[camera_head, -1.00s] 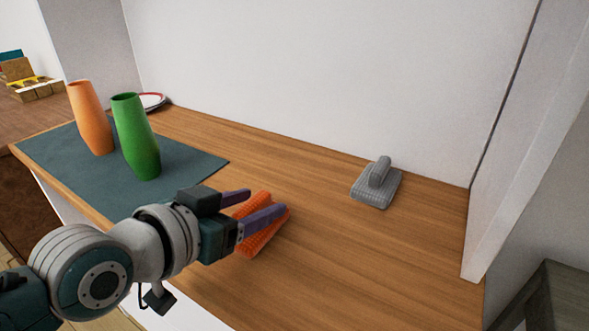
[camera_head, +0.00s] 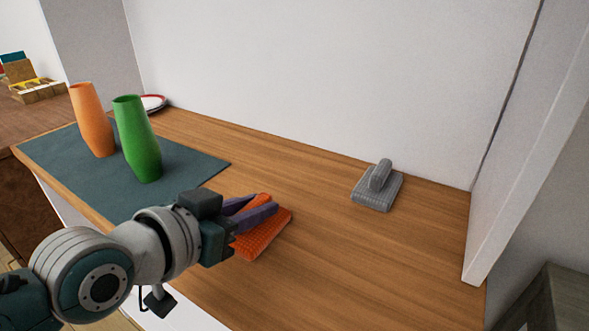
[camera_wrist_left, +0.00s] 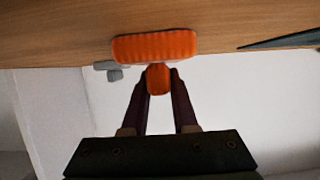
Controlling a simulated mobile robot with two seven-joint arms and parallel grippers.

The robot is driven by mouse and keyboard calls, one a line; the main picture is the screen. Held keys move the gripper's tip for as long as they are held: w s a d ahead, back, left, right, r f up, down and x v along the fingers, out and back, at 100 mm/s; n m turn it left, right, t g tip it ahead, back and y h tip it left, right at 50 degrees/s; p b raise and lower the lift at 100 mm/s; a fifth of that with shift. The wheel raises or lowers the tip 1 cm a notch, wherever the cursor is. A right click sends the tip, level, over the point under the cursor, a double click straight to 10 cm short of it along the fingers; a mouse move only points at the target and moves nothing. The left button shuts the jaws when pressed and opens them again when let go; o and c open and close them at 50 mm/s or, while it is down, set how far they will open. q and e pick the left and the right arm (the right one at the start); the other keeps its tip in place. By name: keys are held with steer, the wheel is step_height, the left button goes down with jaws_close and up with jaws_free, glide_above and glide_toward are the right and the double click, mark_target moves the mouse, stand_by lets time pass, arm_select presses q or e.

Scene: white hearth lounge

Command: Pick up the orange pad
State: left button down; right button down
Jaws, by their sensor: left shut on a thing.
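The orange pad (camera_head: 270,236) lies on the wooden counter, near its front edge. It has a ribbed flat base and a raised grip on top. My left gripper (camera_head: 257,208) is at the pad, with its purple fingers closed in over it. In the left wrist view the pad's base (camera_wrist_left: 155,46) shows beyond the fingertips, and its grip (camera_wrist_left: 158,78) sits between the two fingers (camera_wrist_left: 158,84). The left gripper is shut on that grip. In the head view the fingers hide part of the pad. My right gripper is not in view.
A grey pad (camera_head: 377,188) of like shape sits farther back on the counter (camera_head: 330,240). An orange vase (camera_head: 92,120) and a green vase (camera_head: 137,140) stand on a dark mat (camera_head: 60,165) at left. A white wall panel (camera_head: 505,150) bounds the right end.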

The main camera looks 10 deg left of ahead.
mark_target(253, 204)
arm_select(q)
steer(key=shift+r, duration=0.1)
step_height(253, 204, up, 20)
steer(key=p, duration=0.7)
steer(key=c, duration=1.2)
jaws_free()
steer(key=shift+c, duration=0.2)
jaws_close()
